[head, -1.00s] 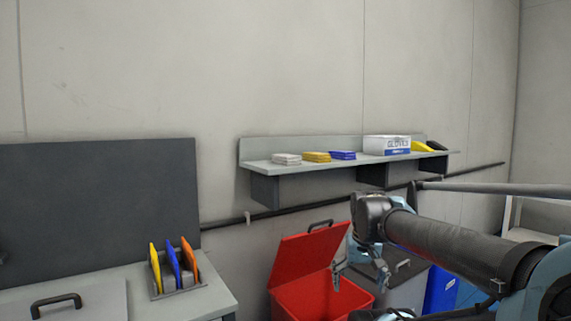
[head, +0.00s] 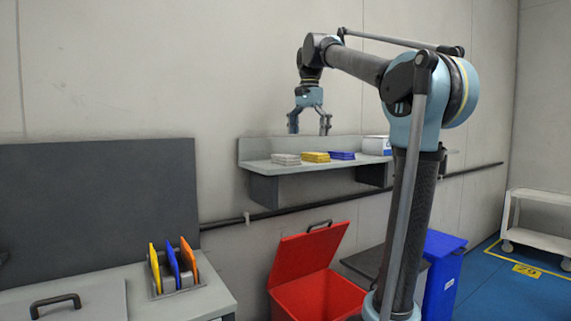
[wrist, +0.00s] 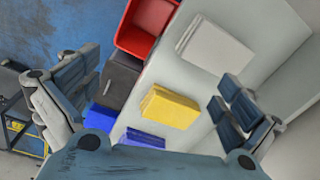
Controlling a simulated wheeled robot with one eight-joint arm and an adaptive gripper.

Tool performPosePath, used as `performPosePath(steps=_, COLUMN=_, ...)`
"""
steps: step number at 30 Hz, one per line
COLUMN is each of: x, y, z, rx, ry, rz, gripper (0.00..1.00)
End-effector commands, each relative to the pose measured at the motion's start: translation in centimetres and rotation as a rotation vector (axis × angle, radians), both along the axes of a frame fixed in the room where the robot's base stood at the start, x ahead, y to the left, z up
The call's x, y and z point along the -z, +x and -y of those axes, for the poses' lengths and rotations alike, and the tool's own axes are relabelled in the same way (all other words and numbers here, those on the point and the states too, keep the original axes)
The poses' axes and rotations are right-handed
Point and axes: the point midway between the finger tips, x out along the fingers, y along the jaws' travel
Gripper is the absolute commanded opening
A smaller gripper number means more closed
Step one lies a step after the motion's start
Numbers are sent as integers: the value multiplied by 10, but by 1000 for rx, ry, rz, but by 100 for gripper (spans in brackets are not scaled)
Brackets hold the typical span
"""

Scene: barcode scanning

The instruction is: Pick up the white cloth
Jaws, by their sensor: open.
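The white cloth (head: 286,159) is a small folded stack at the left of the wall shelf, in the head view. In the wrist view the white cloth (wrist: 214,50) lies above and right of the yellow one. My gripper (head: 309,130) is open and empty, pointing down above the shelf, with a visible gap to the cloths below. In the wrist view its fingers (wrist: 150,97) are spread wide, with the yellow cloth between them and the white cloth beyond.
The yellow cloth (head: 316,157) and blue cloth (head: 342,155) lie right of the white one on the shelf (head: 258,165). A white box (head: 377,145) stands farther right. Below are an open red bin (head: 318,298) and a blue bin (head: 441,270).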

Motion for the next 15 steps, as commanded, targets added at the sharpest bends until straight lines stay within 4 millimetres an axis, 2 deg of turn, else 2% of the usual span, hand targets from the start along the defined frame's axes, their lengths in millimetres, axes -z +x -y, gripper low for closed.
performPosePath(steps=1, x=-15, y=10, z=-11, rx=27, ry=0, rz=-7, gripper=100)
performPosePath(steps=6, x=-55, y=33, z=-41, rx=134, ry=-1, rz=-28, gripper=100)
performPosePath(steps=10, x=-75, y=45, z=-59, rx=201, ry=-4, rz=-42, gripper=100)
performPosePath(steps=15, x=-88, y=52, z=-73, rx=256, ry=-7, rz=-51, gripper=100)
